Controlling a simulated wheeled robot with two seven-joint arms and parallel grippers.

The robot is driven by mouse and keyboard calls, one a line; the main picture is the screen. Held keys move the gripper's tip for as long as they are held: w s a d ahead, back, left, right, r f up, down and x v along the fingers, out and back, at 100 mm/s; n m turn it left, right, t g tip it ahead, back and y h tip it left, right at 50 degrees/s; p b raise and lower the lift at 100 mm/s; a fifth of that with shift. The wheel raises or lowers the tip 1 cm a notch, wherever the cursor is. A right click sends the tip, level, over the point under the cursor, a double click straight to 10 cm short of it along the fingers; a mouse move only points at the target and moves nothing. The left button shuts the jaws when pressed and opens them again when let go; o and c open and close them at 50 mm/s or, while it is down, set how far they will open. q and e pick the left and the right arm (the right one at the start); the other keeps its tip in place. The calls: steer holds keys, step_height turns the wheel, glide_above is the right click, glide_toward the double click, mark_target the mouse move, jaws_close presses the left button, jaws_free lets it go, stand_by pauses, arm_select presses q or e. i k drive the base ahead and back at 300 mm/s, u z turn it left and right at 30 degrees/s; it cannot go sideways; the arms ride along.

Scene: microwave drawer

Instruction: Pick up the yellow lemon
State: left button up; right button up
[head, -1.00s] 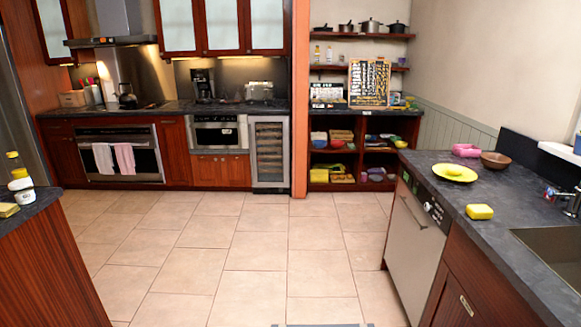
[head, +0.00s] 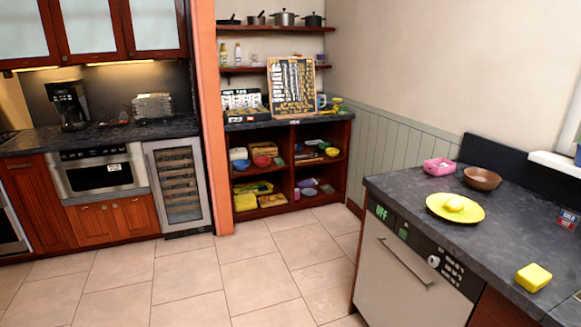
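A yellow rounded thing that looks like the lemon (head: 454,205) rests on a yellow plate (head: 436,212) on the dark counter at the right in the head view. The lemon and plate are almost the same colour, so the lemon's outline is faint. Neither of my grippers shows in the head view.
The dark counter (head: 405,190) also bears a pink dish (head: 438,165), a brown bowl (head: 482,178) and a yellow block (head: 533,277). A dishwasher (head: 405,275) stands beneath it. The tiled floor (head: 270,275) in front is clear. Shelves (head: 290,170) stand behind.

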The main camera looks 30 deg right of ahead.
mark_target(453, 205)
steer(key=z, duration=0.6)
steer(key=i, duration=1.65)
steer(key=z, duration=1.05)
